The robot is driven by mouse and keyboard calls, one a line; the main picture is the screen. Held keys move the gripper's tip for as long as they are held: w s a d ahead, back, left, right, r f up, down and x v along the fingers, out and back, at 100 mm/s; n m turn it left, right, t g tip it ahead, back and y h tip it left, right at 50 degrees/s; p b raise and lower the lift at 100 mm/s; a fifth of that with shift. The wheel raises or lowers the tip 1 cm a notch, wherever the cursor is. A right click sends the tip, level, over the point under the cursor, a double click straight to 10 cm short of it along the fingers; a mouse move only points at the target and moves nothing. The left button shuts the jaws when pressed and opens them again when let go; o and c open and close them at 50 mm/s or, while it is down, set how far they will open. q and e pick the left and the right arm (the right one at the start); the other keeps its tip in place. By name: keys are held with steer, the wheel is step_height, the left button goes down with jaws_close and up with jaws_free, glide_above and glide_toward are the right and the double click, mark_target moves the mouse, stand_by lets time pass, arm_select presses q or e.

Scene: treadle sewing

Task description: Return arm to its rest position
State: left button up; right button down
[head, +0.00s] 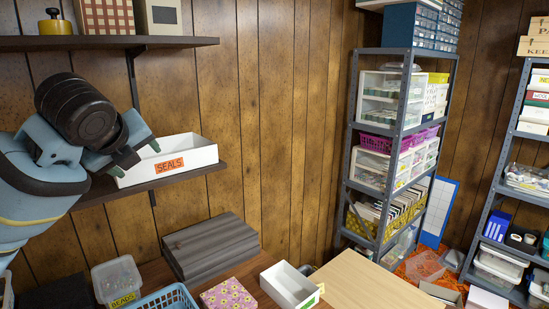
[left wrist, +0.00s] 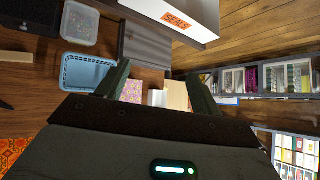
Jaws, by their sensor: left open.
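My left arm comes in from the left in the head view, raised to the height of the lower wall shelf (head: 205,172). Its gripper (head: 130,158) is at the left end of a white open box (head: 195,157) with an orange SEALS label, which stands on that shelf. The head view does not show clearly whether they touch. In the left wrist view the fingers of my left gripper (left wrist: 158,85) are apart with nothing held between them, and the white box (left wrist: 172,14) is beyond them at the top. My right gripper is in neither view.
Below are a blue basket (head: 168,300), a clear BEADS tub (head: 118,279), grey boards (head: 210,247), a flowered box (head: 228,295) and a small white tray (head: 290,284). An upper shelf (head: 100,43) hangs above my arm. A loaded metal rack (head: 398,130) stands right of centre.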

arm_select(q)
steer(key=s+d+f+n+g+h, duration=0.1)
steer(key=s+d+f+n, duration=0.2)
steer(key=f, duration=0.8)
steer(key=s+d+f+n+g+h, duration=0.15)
steer(key=s+f+n, duration=0.25)
steer(key=f, duration=0.7)
steer(key=s+d+f+n+g, duration=0.1)
steer(key=s+d+f+n, duration=0.25)
steer(key=f, duration=0.75)
steer(key=s+a+f+n+g, duration=0.1)
steer(key=s+f+n, duration=0.4)
steer(key=s, duration=0.5)
steer(key=s+a+f+n+g, duration=0.2)
steer(key=s+f+n, duration=0.3)
steer(key=s, duration=0.5)
steer(key=s+a+f+n+g, duration=0.1)
steer(key=s+f+n, duration=0.4)
steer(key=s, duration=0.5)
steer(key=w+d+f+t, duration=0.2)
steer(key=w+f+t, duration=0.4)
steer(key=f, duration=0.4)
steer(key=shift+w+d+f+t+h, duration=0.2)
steer(key=shift+w+t+h, duration=0.1)
steer(key=shift+t+h, duration=0.2)
steer(key=shift+m, duration=0.25)
